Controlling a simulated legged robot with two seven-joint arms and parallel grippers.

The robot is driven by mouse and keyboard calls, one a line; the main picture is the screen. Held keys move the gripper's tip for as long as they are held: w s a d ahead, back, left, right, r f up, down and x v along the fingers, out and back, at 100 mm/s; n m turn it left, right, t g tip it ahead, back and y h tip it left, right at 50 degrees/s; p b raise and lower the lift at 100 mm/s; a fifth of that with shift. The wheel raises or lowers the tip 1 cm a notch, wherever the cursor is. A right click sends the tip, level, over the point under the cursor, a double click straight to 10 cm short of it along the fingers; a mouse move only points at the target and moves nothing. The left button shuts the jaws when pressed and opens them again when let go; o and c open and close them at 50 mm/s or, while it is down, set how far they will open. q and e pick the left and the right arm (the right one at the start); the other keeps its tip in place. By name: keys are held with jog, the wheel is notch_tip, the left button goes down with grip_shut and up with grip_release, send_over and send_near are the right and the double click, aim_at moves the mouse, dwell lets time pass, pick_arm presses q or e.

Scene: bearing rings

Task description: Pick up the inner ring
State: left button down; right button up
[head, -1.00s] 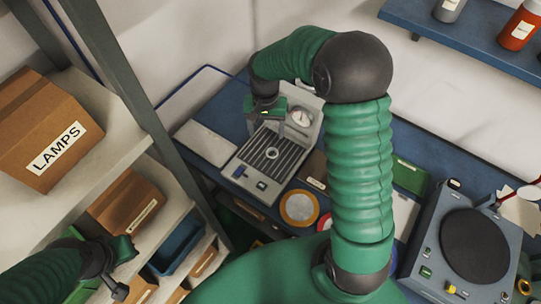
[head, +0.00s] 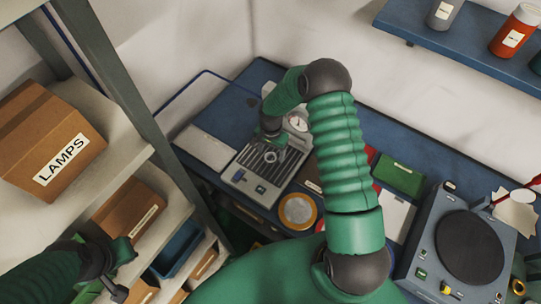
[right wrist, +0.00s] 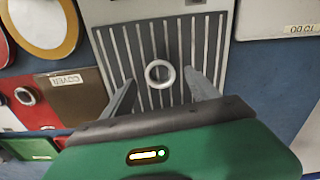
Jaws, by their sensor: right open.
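The inner ring (right wrist: 160,73), a small pale metal ring, lies flat on the dark grooved plate of a grey device (right wrist: 103,12) in the right wrist view. My right gripper (right wrist: 159,79) is open, with one finger on each side of the ring and gaps showing between. I cannot tell the fingers' exact height above the plate. In the head view my right gripper (head: 273,142) is over the grey device (head: 246,186) and partly covers the ring. My left gripper (head: 116,272) is at the lower left beside the shelves; its jaws are too unclear to read.
A yellow-rimmed disc (head: 298,211) lies in front of the device on the blue bench (head: 345,125). A grey machine with a dark round plate (head: 470,246) stands at the right. A shelf rack with a LAMPS box (head: 45,140) is at the left.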

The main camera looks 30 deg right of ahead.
jog(key=shift+w+f, duration=0.1)
jog(key=shift+f, duration=0.85)
grip_shut()
jog(key=shift+r, duration=0.2)
